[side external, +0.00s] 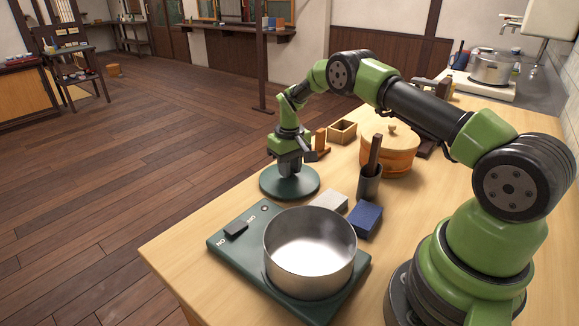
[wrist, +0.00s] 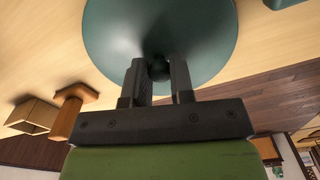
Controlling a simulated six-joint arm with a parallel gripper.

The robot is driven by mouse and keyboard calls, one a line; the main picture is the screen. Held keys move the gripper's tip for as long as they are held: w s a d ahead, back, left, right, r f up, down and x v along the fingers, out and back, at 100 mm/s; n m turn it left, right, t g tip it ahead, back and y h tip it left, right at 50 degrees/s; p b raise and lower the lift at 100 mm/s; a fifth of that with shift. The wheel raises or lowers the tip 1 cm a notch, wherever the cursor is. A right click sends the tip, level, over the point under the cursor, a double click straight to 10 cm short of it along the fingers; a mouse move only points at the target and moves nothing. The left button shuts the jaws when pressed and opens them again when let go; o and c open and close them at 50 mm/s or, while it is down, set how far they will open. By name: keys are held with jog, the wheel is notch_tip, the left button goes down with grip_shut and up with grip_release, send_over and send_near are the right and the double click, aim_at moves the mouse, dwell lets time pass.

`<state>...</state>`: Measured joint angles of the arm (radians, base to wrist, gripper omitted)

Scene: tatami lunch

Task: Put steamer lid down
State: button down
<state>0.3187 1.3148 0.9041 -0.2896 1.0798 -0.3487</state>
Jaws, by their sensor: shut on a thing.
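The steamer lid (side external: 283,184) is a dark green round disc, level and low over the table's left edge, beyond the green hob. Whether it touches the table top I cannot tell. My gripper (side external: 291,168) is above its middle, pointing down. In the wrist view the lid (wrist: 205,40) spreads out beyond the fingers, and my gripper (wrist: 158,82) is shut on its small dark knob (wrist: 158,70). A steel pot (side external: 310,250) stands open on the green hob (side external: 232,250).
A wooden tub with a lid (side external: 388,152), a dark cup with a tool (side external: 369,183), a small wooden box (side external: 342,132), a white block (side external: 328,201) and a blue block (side external: 365,220) stand near the lid. The table's left edge is close.

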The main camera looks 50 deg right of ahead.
jog(key=shift+f, duration=0.1)
jog(key=c, duration=1)
grip_release()
jog(key=s+a+r+t, duration=0.1)
jog(key=a+r, duration=0.1)
jog(key=r, duration=0.9)
jog(key=s+a+r+t, duration=0.1)
jog(key=a+r, duration=0.1)
jog(key=r, duration=0.8)
jog(key=s+a+r+t, duration=0.2)
jog(key=s+a+r, duration=0.4)
jog(key=s+r, duration=0.15)
jog(key=s+a+t, duration=0.1)
jog(key=s+a, duration=0.1)
jog(key=s, duration=0.3)
jog(key=s+a+t+y, duration=0.1)
jog(key=s+a, duration=0.1)
jog(key=s, duration=0.4)
jog(key=s+a+m+t+y, duration=0.1)
jog(key=s+a, duration=0.1)
jog(key=s, duration=0.4)
jog(key=shift+s+a+r, duration=0.1)
jog(key=shift+a+r, duration=0.05)
jog(key=shift+r, duration=0.1)
